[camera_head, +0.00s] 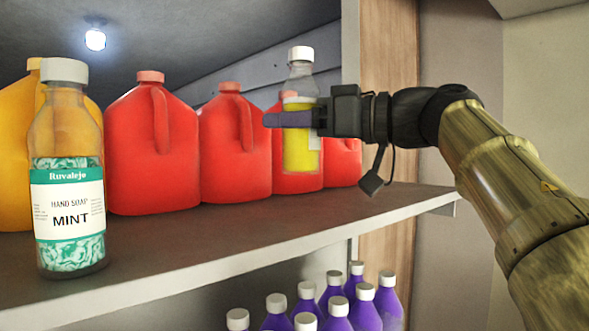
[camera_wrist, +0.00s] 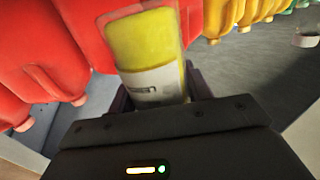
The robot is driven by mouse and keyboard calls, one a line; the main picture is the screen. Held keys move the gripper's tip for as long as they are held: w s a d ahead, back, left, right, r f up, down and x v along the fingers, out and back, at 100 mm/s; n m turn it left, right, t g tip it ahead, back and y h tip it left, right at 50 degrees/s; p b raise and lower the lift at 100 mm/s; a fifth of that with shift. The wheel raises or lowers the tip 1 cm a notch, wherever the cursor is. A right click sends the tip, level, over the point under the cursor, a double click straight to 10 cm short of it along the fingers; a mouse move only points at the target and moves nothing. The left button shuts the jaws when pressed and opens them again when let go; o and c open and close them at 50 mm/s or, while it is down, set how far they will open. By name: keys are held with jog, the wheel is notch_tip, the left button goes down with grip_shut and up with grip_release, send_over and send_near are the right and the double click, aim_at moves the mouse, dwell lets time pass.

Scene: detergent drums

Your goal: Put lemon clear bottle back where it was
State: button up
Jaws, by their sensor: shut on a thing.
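The lemon clear bottle (camera_head: 300,152) has a white cap, a clear neck and a yellow lower part. My gripper (camera_head: 292,119) is shut around its middle and holds it upright in front of the red jugs, toward the right end of the upper shelf. Its base appears above the shelf surface, though I cannot tell the exact gap. In the wrist view the bottle (camera_wrist: 145,45) shows yellow with a pale label between my fingers (camera_wrist: 155,95). The gripper hides part of its middle in the head view.
Red jugs (camera_head: 150,150) stand in a row along the upper shelf (camera_head: 270,225). A mint hand soap bottle (camera_head: 67,170) stands at the front left, before an orange jug (camera_head: 15,150). Purple bottles (camera_head: 338,315) with white caps stand below. Shelf front between the mint bottle and my gripper is clear.

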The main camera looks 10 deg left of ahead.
aim_at(293, 167)
jog(key=shift+f, duration=0.55)
jog(key=shift+s+f, duration=0.35)
jog(key=shift+f, duration=0.3)
jog(key=shift+w+f, duration=0.1)
jog(key=shift+w, duration=0.3)
jog(key=shift+s+f, duration=0.35)
jog(key=shift+f, duration=0.45)
jog(key=shift+w+f, duration=0.1)
jog(key=shift+f, duration=0.9)
jog(key=shift+f, duration=0.1)
jog(key=o, duration=1.2)
jog(key=shift+c, duration=0.2)
